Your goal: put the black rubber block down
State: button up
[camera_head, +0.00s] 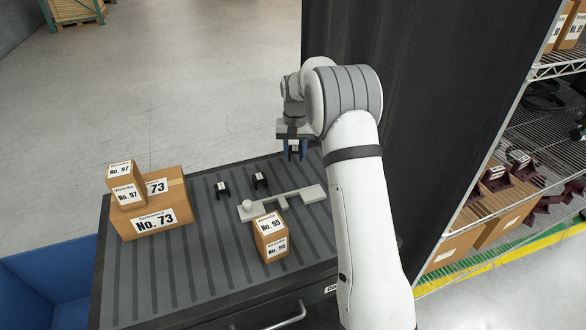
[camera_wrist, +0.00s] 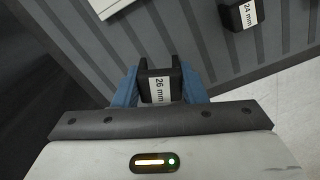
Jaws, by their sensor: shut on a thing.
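My gripper (camera_head: 294,156) hangs over the far right part of the grooved table top (camera_head: 200,230). In the wrist view its blue fingers (camera_wrist: 160,92) are shut on a black rubber block (camera_wrist: 159,84) with a white "26 mm" label. The block is small and dark between the fingers in the head view. The grooved surface shows past the block; I cannot tell exactly how high it is held. Two similar black blocks stand on the table, one at the left (camera_head: 222,188) and one nearer the middle (camera_head: 260,181). A block labelled "24 mm" (camera_wrist: 241,15) shows in the wrist view.
A light grey fixture (camera_head: 310,194) lies mid-table, in front of my gripper. Carton No. 95 (camera_head: 271,240) stands before it. Carton No. 73 (camera_head: 150,222) carries carton No. 97 (camera_head: 125,188) at the left. A dark curtain (camera_head: 430,80) and wire shelving stand at the right.

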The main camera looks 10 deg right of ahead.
aim_at(295, 177)
notch_tip(295, 177, down, 4)
jog(key=shift+r+p, duration=0.15)
jog(key=shift+p, duration=0.15)
jog(key=shift+f+p, duration=0.35)
jog(key=shift+f, duration=1.5)
jog(key=shift+s, duration=0.1)
jog(key=shift+f, duration=0.2)
jog(key=o, duration=1)
